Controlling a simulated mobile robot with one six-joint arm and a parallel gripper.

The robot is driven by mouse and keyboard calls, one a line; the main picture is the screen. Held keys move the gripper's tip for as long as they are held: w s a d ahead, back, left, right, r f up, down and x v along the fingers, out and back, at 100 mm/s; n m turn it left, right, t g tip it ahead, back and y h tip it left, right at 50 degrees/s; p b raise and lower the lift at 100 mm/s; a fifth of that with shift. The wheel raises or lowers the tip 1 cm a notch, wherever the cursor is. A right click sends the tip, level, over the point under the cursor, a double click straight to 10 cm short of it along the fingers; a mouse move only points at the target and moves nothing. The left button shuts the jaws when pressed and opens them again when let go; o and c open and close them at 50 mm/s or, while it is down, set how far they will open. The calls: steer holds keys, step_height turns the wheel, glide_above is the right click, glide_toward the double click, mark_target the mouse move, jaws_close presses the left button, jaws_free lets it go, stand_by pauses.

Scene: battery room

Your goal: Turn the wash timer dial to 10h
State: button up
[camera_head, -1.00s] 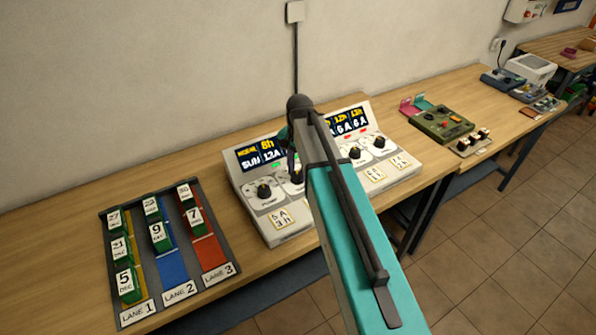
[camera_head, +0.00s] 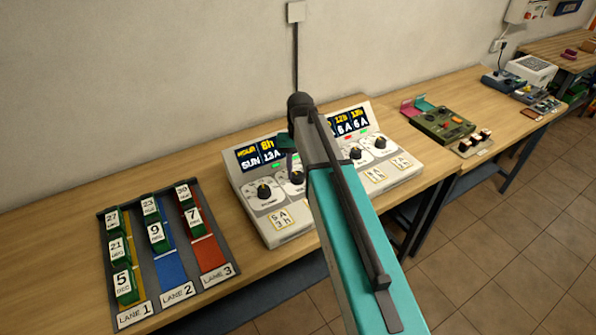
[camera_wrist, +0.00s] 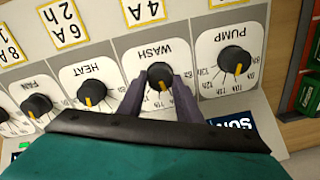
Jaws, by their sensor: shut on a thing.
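The wash dial is a black knob (camera_wrist: 158,76) with an orange pointer on a white plate marked WASH, upside down in the wrist view. Its pointer faces the bottom of that picture, towards my wrist. My gripper (camera_wrist: 160,84) has its two dark fingers on either side of this knob and is shut on it. In the head view my gripper (camera_head: 291,165) reaches down to the panel (camera_head: 284,232), and my arm hides the middle of it. Hour marks beside the wash knob are partly covered by the fingers.
The pump dial (camera_wrist: 235,60) is beside the wash dial; the heat dial (camera_wrist: 91,93) and fan dial (camera_wrist: 36,105) lie on the other side. Dark displays (camera_head: 261,154) top the panel. A lane rack (camera_head: 151,270) stands left, a green device (camera_head: 443,124) right.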

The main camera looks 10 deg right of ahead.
mark_target(298, 174)
steer(key=shift+w+n, duration=0.1)
steer(key=shift+n, duration=0.2)
steer(key=o, duration=1)
steer(key=shift+o, duration=0.2)
steer(key=shift+r, duration=0.1)
step_height(298, 174, up, 14)
steer(key=p, duration=0.7)
steer(key=shift+d, duration=0.2)
steer(key=shift+f, duration=0.2)
